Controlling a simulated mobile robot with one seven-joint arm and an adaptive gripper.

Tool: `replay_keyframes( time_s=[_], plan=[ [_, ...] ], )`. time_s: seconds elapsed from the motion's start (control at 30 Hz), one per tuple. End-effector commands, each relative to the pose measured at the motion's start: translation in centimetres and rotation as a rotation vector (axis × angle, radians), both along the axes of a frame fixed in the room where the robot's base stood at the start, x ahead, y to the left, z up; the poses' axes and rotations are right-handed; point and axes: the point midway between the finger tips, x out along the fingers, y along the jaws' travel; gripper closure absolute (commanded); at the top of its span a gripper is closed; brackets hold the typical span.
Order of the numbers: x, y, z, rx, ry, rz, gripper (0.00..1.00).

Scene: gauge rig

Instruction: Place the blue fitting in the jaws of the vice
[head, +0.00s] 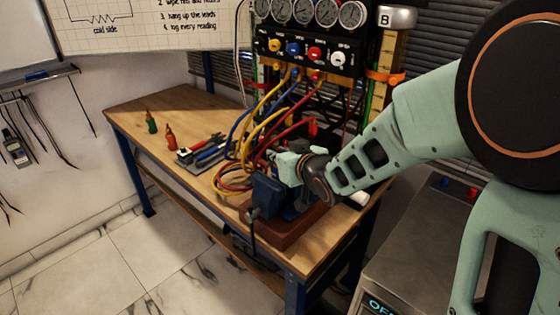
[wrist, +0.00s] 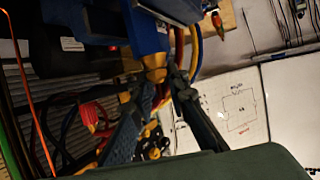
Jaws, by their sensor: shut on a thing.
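The blue vice (head: 268,192) stands on a brown block near the front right corner of the wooden bench. In the wrist view, blue metal of the vice (wrist: 180,8) fills the top middle. My gripper (wrist: 158,78) is at the vice, its two dark fingers closed on a small piece with a brass-coloured part, the blue fitting (wrist: 154,73). The fitting is close to the blue metal; I cannot tell whether it sits between the jaws or touches them. In the head view my wrist hides the fingers and the fitting.
Coloured hoses (head: 262,135) hang from the gauge panel (head: 305,48) close behind the vice. A grey cabinet (head: 405,255) stands at the right.

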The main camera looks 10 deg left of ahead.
Motion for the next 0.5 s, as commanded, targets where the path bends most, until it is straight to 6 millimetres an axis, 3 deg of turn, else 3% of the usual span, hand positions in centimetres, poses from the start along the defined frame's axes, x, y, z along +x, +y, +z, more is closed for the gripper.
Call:
replay_keyframes(
  time_s=[0.1, 0.47, 0.5],
  plan=[
    [0.0, 0.1, -1.7, 0.0, 0.0, 0.001, 1.0],
    [0.0, 0.0, -2.0, 0.001, -0.003, 0.0, 1.0],
    [0.0, 0.0, -2.2, 0.0, 0.0, -0.001, 0.84]
  ],
)
